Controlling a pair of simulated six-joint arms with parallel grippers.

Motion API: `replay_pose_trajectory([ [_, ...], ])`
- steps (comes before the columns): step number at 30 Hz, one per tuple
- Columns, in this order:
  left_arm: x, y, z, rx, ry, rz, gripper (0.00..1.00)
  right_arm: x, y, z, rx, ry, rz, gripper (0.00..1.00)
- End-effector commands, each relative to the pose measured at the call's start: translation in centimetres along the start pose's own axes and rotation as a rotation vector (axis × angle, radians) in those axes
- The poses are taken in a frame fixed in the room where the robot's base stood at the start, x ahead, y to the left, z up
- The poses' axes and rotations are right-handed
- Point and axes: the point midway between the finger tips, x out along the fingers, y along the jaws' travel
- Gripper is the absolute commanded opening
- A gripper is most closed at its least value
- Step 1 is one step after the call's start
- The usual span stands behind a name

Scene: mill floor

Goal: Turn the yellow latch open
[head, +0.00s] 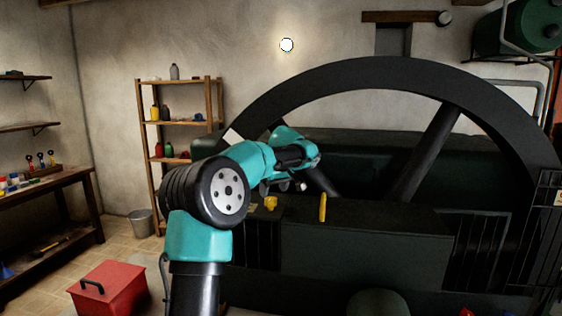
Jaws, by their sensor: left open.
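A yellow latch (322,207) stands upright as a narrow bar on the front of a dark box-like housing (365,238). A smaller yellow piece (270,203) sits on the dark machine to the left of it; I cannot tell if it belongs to the latch. My left gripper (287,186) is open, above and to the left of the upright latch and apart from it in the picture. Its fingers are small and dark, partly hidden by my wrist. My right gripper is not in view.
A large black flywheel (388,74) rises behind the housing. Dark barred guards (482,240) stand at the right. A red toolbox (112,287) and a metal bucket (141,222) are on the floor at left, near a workbench (45,188) and a wooden shelf (180,82).

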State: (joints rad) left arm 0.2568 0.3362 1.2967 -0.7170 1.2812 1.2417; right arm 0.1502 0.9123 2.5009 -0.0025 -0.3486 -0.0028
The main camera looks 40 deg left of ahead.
Motion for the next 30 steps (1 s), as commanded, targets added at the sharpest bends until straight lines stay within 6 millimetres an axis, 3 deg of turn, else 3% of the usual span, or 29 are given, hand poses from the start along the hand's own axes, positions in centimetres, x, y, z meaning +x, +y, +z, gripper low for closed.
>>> replay_pose_trajectory([
  [12,-8.2,0.1,0.0,0.000,0.001,0.004,0.71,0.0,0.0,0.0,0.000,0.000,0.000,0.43],
  [18,-11.4,0.1,0.0,0.000,0.000,0.002,0.71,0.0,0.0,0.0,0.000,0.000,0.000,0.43],
  [23,-12.6,0.0,0.0,0.001,0.000,0.001,0.71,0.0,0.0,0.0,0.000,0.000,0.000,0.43],
  [30,-12.8,0.0,0.0,0.000,0.000,0.001,0.71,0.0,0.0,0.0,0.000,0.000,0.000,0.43],
])
